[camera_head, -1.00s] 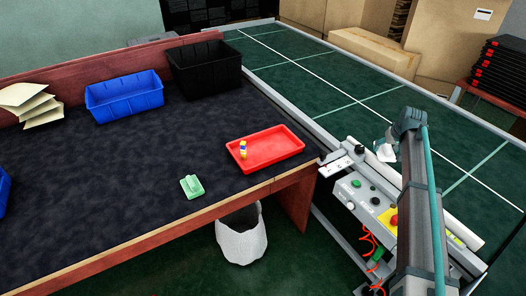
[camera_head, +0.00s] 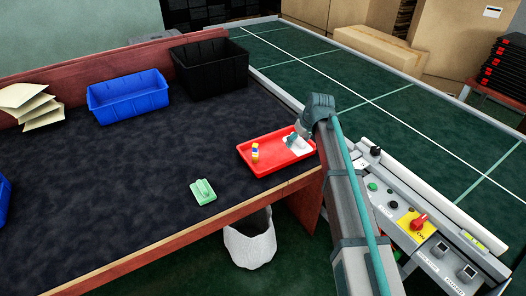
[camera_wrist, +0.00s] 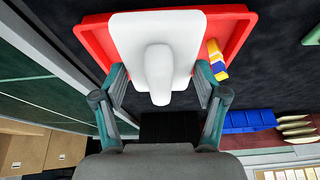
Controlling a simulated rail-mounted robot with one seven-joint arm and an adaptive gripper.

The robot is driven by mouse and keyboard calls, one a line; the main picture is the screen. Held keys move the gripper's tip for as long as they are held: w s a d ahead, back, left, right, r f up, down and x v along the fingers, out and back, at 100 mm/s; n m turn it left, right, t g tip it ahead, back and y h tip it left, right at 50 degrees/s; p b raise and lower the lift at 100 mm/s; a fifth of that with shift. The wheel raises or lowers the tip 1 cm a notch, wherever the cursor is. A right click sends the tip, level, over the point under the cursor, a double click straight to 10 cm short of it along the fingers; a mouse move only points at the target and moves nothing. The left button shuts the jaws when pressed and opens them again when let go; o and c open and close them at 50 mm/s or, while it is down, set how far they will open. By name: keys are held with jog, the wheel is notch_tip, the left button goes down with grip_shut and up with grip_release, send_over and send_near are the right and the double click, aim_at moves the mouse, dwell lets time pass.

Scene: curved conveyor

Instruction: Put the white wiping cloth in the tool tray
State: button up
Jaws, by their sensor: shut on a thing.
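The white wiping cloth (camera_head: 297,143) is in my gripper (camera_head: 294,139), over the right part of the red tool tray (camera_head: 272,161). In the wrist view the cloth (camera_wrist: 130,40) is a flat white piece with a raised ridge in the middle. The red tray (camera_wrist: 95,40) lies behind the cloth. I cannot tell whether the cloth touches the tray floor.
A yellow, blue and white small item (camera_head: 255,152) stands in the tray's left part. A green item (camera_head: 203,192) lies on the dark bench. A blue bin (camera_head: 128,97) and a black bin (camera_head: 209,68) stand at the back. The conveyor's control panel (camera_head: 412,218) is at right.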

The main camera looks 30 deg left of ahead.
jog(key=w+a+f+p, duration=0.1)
jog(key=w+a+f, duration=0.1)
jog(key=w, duration=0.1)
jog(key=w+a+f+p, duration=0.1)
jog(key=w+a+f, duration=0.2)
jog(key=w, duration=0.1)
jog(key=w+a+f+p, duration=0.2)
jog(key=w+f, duration=0.1)
jog(key=shift+w+a+f, duration=0.15)
jog(key=shift+w+f, duration=0.05)
jog(key=shift+w, duration=0.05)
jog(key=shift+w+a+f+n+p, duration=0.25)
jog(key=shift+w+f+n+p, duration=0.1)
jog(key=shift+f, duration=0.2)
notch_tip(320, 180, down, 3)
jog(key=shift+w+r+p, duration=0.1)
jog(key=shift+p, duration=0.75)
jog(key=shift+f, duration=0.35)
jog(key=shift+f, duration=0.15)
jog(key=o, duration=1.1)
